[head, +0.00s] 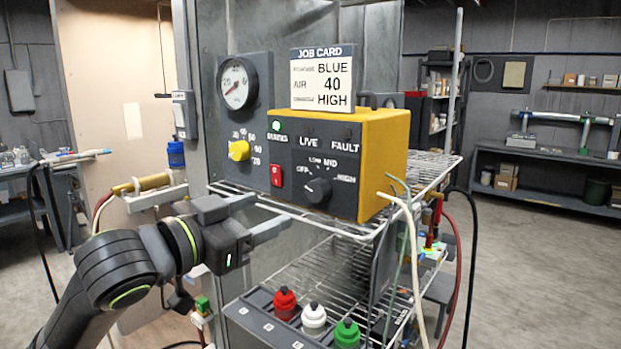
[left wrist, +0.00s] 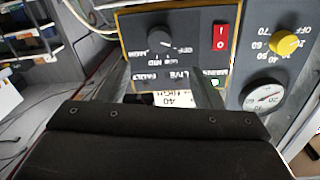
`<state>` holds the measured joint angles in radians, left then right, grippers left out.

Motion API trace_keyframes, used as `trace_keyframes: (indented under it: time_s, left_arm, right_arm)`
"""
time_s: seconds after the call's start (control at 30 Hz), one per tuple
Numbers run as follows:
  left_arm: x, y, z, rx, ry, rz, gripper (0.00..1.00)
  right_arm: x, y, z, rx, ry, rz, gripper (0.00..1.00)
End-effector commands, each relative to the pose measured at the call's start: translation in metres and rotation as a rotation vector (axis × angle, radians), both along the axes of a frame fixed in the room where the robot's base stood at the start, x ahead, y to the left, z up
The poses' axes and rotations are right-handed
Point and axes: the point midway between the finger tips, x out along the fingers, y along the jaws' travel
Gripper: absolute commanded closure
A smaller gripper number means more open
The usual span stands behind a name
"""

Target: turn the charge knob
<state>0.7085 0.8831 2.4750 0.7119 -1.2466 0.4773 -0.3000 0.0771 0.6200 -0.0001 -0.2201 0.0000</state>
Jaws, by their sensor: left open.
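The charge knob (head: 318,189) is a black dial on the dark front panel of the yellow control box (head: 384,150). OFF, LOW, MID and HIGH are marked around it. It also shows upside down in the left wrist view (left wrist: 161,38), where its pale mark seems to point toward OFF. The job card (head: 322,82) on top reads BLUE, 40 and HIGH. My left gripper (head: 268,216) is open and empty, in front of the panel, lower left of the knob and apart from it. My right gripper is not in view.
A red switch (head: 276,175) and a yellow knob (head: 239,150) sit left of the charge knob, below a gauge (head: 236,84). The box stands on a wire shelf (head: 345,227). Red, white and green capped items (head: 313,318) stand below. Hoses (head: 412,255) hang at the right.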

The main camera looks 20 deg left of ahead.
Motion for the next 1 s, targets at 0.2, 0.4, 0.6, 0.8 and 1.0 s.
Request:
trace_keyframes:
  time_s: [0.2, 0.4, 0.6, 0.8, 1.0]
  left_arm:
    - [0.018, -0.008, 0.001, -0.008, 0.000, -0.001, 0.41]
    - [0.037, -0.016, 0.001, -0.006, 0.002, -0.001, 0.41]
    - [0.058, -0.026, 0.001, -0.005, 0.003, -0.002, 0.41]
    - [0.083, -0.037, 0.001, -0.004, 0.003, -0.002, 0.41]
    - [0.102, -0.044, 0.001, -0.002, 0.002, 0.000, 0.41]
  right_arm:
    - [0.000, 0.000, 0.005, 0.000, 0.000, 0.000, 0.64]
    - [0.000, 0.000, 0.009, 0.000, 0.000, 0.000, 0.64]
    - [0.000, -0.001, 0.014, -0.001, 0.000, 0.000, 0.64]
    - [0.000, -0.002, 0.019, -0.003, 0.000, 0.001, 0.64]
    - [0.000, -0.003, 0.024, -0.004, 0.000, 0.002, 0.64]
